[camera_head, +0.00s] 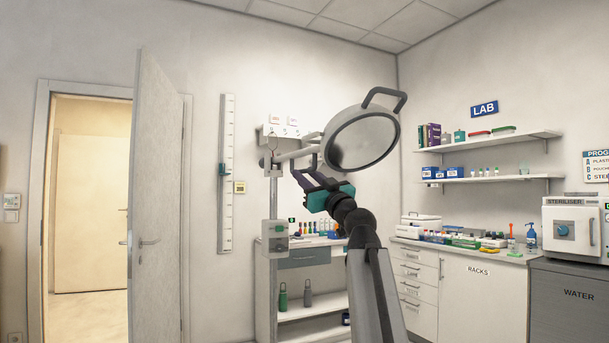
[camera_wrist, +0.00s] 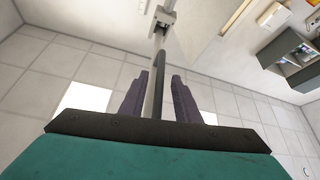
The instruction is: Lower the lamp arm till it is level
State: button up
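The lamp is a round grey head (camera_head: 362,140) with a dark curved handle at its top right. Its pale arm (camera_head: 291,155) runs from an upright post (camera_head: 274,195) to the head and tilts slightly up toward the head. My gripper (camera_head: 308,163) is at the lamp arm, close to the head, with its dark purple fingers apart. In the wrist view the lamp arm (camera_wrist: 160,62) runs lengthwise between the two fingers of my gripper (camera_wrist: 157,90). Narrow gaps appear beside it; contact is not clear. The teal gripper body hides the near part.
Behind stands a bench with bottles and a drawer (camera_head: 302,259). A lab counter with white cabinets (camera_head: 464,294) and a steriliser (camera_head: 571,229) are at the right. An open door (camera_head: 157,200) stands at the left. The space around the lamp head is clear.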

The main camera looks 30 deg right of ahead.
jog(key=v, duration=1.1)
jog(key=shift+s+f, duration=0.25)
jog(key=shift+s, duration=0.1)
jog(key=shift+r, duration=0.1)
